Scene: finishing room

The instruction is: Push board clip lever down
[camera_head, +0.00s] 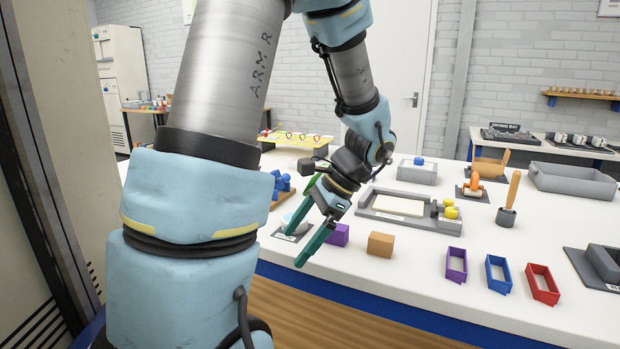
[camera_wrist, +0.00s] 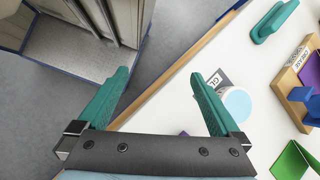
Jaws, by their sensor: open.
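My gripper (camera_head: 294,248) has two long teal fingers. They are spread with nothing between them and hang over the near left edge of the white table. They also show open in the wrist view (camera_wrist: 162,100), with floor and the table edge between them. A grey frame with a pale board (camera_head: 398,205) lies on the table to the right of my gripper, with yellow knobs (camera_head: 451,212) at its right end. I cannot tell for sure which part is the clip lever. My gripper is apart from this frame.
A light blue round thing (camera_wrist: 237,104) sits near the right finger. Purple, blue (camera_head: 498,274) and red (camera_head: 542,284) holders line the front right.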

